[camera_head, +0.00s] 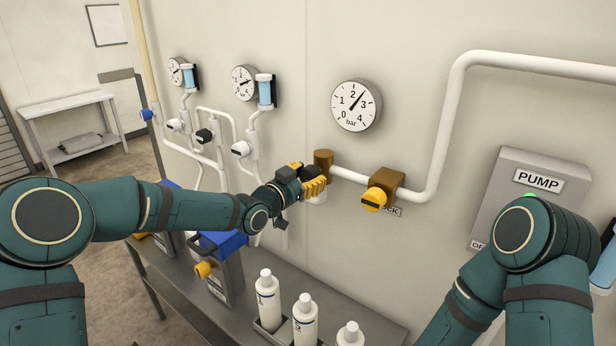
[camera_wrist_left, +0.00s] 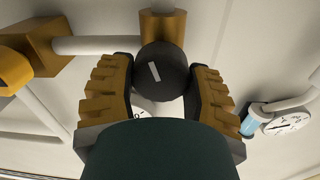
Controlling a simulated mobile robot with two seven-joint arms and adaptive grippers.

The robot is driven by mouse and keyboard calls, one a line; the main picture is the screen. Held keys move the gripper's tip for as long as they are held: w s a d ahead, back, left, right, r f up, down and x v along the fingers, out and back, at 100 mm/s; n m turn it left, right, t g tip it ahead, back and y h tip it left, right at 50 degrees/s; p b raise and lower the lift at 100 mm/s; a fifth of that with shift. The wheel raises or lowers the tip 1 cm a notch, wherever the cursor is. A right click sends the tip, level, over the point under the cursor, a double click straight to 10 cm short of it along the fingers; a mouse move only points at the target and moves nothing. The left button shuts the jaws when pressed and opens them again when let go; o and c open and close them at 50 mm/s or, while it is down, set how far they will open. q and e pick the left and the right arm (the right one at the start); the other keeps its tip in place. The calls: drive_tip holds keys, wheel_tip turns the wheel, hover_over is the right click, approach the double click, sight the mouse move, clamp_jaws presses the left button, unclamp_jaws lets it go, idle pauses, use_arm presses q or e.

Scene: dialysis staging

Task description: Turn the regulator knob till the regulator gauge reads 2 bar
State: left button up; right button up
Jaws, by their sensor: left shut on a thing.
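The regulator gauge (camera_head: 356,105) is a round white dial marked in bar on the wall. Its needle points up and right, between 2 and 3, at roughly 2.5. The regulator knob (camera_wrist_left: 162,72) is dark and round with a pale mark, in front of a brass body (camera_wrist_left: 162,28). The brass body also shows in the head view (camera_head: 323,160). My left gripper (camera_head: 314,186) is shut on the knob, with a yellow-padded finger (camera_wrist_left: 112,88) on each side. In the head view the gripper mostly hides the knob. My right gripper is out of view.
A brass valve with a yellow knob (camera_head: 374,199) sits on the white pipe (camera_head: 440,130) to the right. A grey PUMP box (camera_head: 530,190) is farther right. White bottles (camera_head: 269,295) stand on the bench (camera_head: 375,318) below. Small gauges (camera_head: 243,83) hang to the left.

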use_arm(q)
drive_tip(key=shift+n, duration=0.3)
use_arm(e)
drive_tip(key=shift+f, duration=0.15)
use_arm(q)
drive_tip(key=n+b, duration=0.1)
drive_tip(key=n, duration=0.3)
drive_tip(key=shift+a+n+b, duration=0.1)
drive_tip(key=shift+n+b, duration=0.2)
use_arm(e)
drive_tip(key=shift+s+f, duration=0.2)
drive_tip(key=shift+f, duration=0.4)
use_arm(q)
drive_tip(key=n+b, duration=0.1)
drive_tip(key=n, duration=0.4)
drive_tip(key=shift+w, duration=0.1)
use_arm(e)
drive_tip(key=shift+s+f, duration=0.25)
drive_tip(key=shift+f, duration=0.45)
use_arm(q)
drive_tip(key=shift+n, duration=0.4)
drive_tip(key=o, duration=1.2)
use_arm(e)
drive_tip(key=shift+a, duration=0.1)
use_arm(q)
drive_tip(key=shift+a, duration=0.1)
drive_tip(key=v, duration=1.2)
drive_tip(key=shift+f, duration=0.25)
